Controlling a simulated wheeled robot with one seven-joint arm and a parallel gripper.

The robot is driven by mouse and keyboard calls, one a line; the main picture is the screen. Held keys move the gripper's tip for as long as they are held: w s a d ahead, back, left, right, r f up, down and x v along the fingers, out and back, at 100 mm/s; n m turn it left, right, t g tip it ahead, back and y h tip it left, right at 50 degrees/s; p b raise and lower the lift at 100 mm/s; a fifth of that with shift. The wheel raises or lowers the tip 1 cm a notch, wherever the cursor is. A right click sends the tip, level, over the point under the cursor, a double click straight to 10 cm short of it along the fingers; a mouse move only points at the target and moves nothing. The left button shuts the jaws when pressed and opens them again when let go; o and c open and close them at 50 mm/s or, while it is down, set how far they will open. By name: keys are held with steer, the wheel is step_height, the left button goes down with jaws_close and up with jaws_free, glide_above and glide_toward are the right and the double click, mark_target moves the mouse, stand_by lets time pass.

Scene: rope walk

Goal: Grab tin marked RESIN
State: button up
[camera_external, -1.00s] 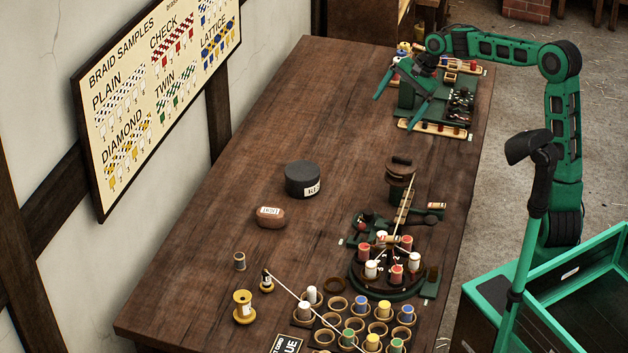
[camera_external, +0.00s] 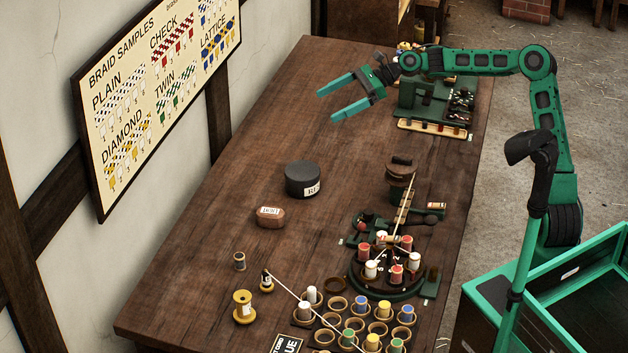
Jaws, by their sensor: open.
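A dark grey round tin (camera_external: 302,178) stands upright near the middle of the wooden table. Its white label (camera_external: 312,189) faces right and shows only the first letters, which look like "RE". My gripper (camera_external: 325,104) is open and empty. Its two green fingers point left over the far half of the table, beyond the tin and apart from it. Nothing covers the tin in this view.
A brown labelled block (camera_external: 269,217) lies close to the tin, on the near left. A round braiding stand with bobbins (camera_external: 387,272) and a spool rack (camera_external: 358,330) fill the near right. Green equipment (camera_external: 432,100) stands at the far right. The table left of the tin is clear.

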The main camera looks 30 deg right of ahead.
glide_toward(302, 178)
steer(key=w, duration=0.1)
steer(key=w+d+f, duration=0.1)
steer(key=w+d, duration=0.1)
steer(key=shift+w+d+f, duration=0.2)
steer(key=shift+w+f, duration=0.05)
steer(key=shift+w, duration=0.05)
steer(key=x, duration=0.2)
steer(key=f+x, duration=0.1)
steer(key=x, duration=0.2)
steer(key=shift+d, duration=0.15)
steer(key=shift+x, duration=3.05)
steer(key=shift+s+d+f, duration=0.1)
steer(key=shift+s, duration=0.05)
steer(key=shift+c, duration=0.6)
steer(key=c, duration=1.3)
